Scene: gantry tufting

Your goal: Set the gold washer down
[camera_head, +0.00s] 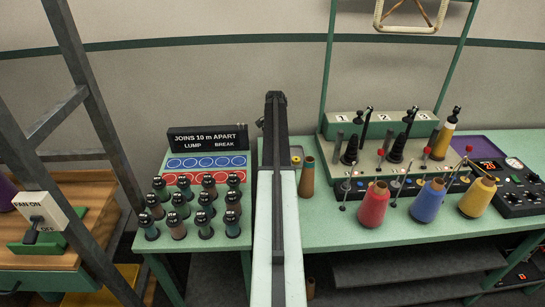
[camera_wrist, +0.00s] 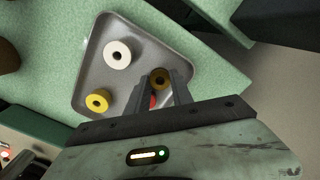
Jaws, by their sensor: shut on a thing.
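In the wrist view, my gripper (camera_wrist: 160,80) is shut on the gold washer (camera_wrist: 160,73), a dark gold ring with a hole, held between the fingertips. The washer is over the right part of a grey tray (camera_wrist: 118,82); I cannot tell whether it touches the tray floor. A white washer (camera_wrist: 117,53) lies in the tray's upper part and a yellow washer (camera_wrist: 97,100) at its lower left. Part of a red thing (camera_wrist: 153,102) shows between my fingers. In the head view my arm hides the gripper and most of the tray; the yellow washer (camera_head: 296,160) shows beside the arm.
A brown cone (camera_head: 307,177) stands close right of my arm. Red (camera_head: 373,206), blue (camera_head: 427,201) and yellow (camera_head: 477,198) thread cones stand farther right. Several dark spools (camera_head: 181,204) and a black sign (camera_head: 208,138) are left. The green bench edge lies right of the tray in the wrist view.

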